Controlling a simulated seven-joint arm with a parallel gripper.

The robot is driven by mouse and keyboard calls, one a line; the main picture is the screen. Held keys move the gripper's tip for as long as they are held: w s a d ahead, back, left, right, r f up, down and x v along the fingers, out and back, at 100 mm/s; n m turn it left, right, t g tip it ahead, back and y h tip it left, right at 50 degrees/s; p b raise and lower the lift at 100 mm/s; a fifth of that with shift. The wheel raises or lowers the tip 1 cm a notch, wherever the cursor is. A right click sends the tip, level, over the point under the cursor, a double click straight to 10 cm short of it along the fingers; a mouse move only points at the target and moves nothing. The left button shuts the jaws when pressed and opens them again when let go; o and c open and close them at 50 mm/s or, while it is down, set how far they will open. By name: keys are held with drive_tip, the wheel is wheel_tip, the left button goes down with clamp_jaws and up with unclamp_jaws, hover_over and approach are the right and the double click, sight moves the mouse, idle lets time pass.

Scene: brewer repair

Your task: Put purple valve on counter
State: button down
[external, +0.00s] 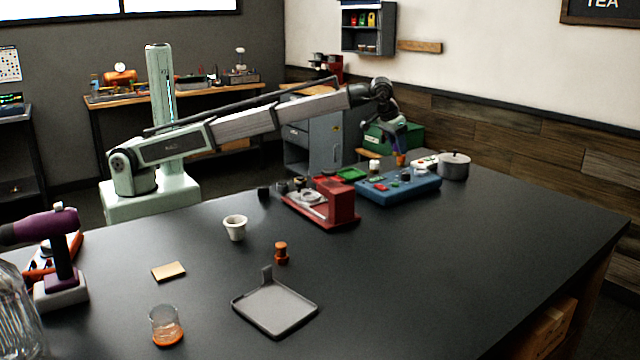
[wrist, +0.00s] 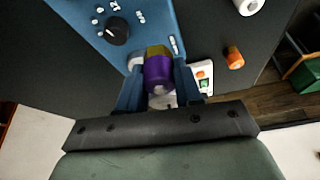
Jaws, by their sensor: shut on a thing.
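In the wrist view, the purple valve (wrist: 159,74) sits between the two fingers of my gripper (wrist: 158,80), which are shut on it. A yellowish part shows at its far end. It overlaps the edge of the blue panel box (wrist: 160,25) in that view; whether it touches the box cannot be told. In the external view, my gripper (external: 397,148) points down over the back of the blue panel box (external: 410,190), and the valve is too small to make out clearly. The black counter (external: 450,270) extends widely in front of the box.
A red brewer (external: 335,203) stands left of the blue box, and a grey pot (external: 454,167) stands to its right. An orange piece (wrist: 235,58) and a white button unit (wrist: 203,76) are near my gripper. The counter's front right is clear.

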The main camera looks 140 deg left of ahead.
drive_tip(key=w+d+r+m, duration=0.1)
drive_tip(key=w+d+m, duration=0.1)
drive_tip(key=w+d, duration=1.15)
drive_tip(key=w+d+r+m+t+h, duration=0.15)
drive_tip(key=w+d, duration=0.25)
drive_tip(key=d, duration=1.2)
drive_tip(key=w+d+m+t, duration=0.1)
drive_tip(key=w+d+m, duration=0.25)
drive_tip(key=d, duration=1.25)
drive_tip(key=s+d+m, duration=0.2)
drive_tip(key=s+d, duration=0.1)
drive_tip(key=d, duration=1.2)
drive_tip(key=s+d+f+m+h, duration=0.1)
drive_tip(key=s+d+f+m, duration=0.25)
drive_tip(key=s, duration=0.25)
drive_tip(key=shift+n+t, duration=0.45)
drive_tip(key=shift+a+f, duration=0.15)
drive_tip(key=shift+f, duration=1.4)
drive_tip(key=shift+a+f, duration=0.15)
drive_tip(key=shift+f, duration=1.35)
drive_tip(key=shift+a+f, duration=0.15)
drive_tip(key=shift+f, duration=1.4)
drive_tip(key=shift+f, duration=0.2)
drive_tip(key=c, duration=0.8)
unclamp_jaws()
drive_tip(key=shift+o, duration=0.2)
